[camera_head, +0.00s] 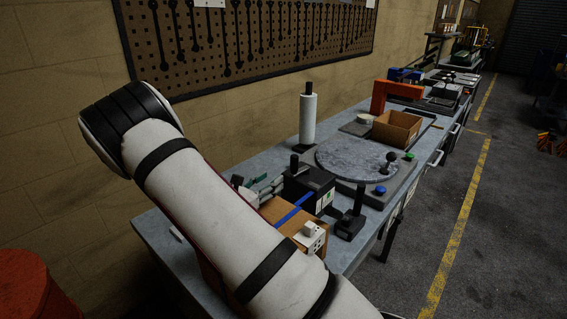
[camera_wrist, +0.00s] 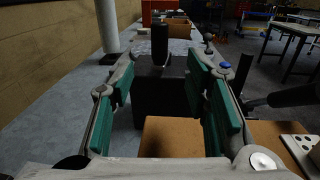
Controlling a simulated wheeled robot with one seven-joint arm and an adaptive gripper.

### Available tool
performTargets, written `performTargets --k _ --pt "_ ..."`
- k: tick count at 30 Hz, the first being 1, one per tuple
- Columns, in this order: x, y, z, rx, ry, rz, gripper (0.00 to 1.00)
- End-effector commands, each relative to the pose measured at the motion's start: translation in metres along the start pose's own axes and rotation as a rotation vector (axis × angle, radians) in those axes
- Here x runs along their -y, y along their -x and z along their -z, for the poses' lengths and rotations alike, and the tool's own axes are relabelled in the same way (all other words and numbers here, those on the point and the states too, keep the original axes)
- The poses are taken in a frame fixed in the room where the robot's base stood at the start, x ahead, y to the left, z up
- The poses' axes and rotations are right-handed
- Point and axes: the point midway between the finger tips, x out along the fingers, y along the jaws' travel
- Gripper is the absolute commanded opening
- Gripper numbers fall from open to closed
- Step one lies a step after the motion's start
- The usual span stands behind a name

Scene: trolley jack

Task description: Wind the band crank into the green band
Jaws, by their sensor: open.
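A dark box (camera_head: 312,182) stands on the bench with an upright black handle (camera_head: 294,164), which looks like the band crank. A pale plate on the box's right side carries a small green patch (camera_head: 326,198), perhaps the green band; a pointer cannot be made out. My gripper (camera_head: 264,187) is left of the box, partly hidden by my arm. In the wrist view my gripper (camera_wrist: 160,82) is open, its green pads apart. The box (camera_wrist: 161,98) and handle (camera_wrist: 159,43) show between and beyond the fingers. Nothing is held.
A brown box (camera_head: 287,219) with a blue strip and a black lever (camera_head: 352,215) stand close by. Behind are a round grey plate (camera_head: 358,160), a white roll (camera_head: 308,118), an open carton (camera_head: 397,128) and an orange frame (camera_head: 380,96). The wall pegboard (camera_head: 250,40) runs above the bench.

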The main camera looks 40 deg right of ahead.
Motion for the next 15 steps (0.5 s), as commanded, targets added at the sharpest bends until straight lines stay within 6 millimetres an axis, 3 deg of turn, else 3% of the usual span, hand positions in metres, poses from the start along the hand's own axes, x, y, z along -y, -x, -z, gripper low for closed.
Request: performTargets --k 5,15 --pt "0.001 -0.017 0.000 0.002 0.002 0.000 0.43" --pt "0.002 -0.082 0.000 0.001 0.001 0.003 0.43"
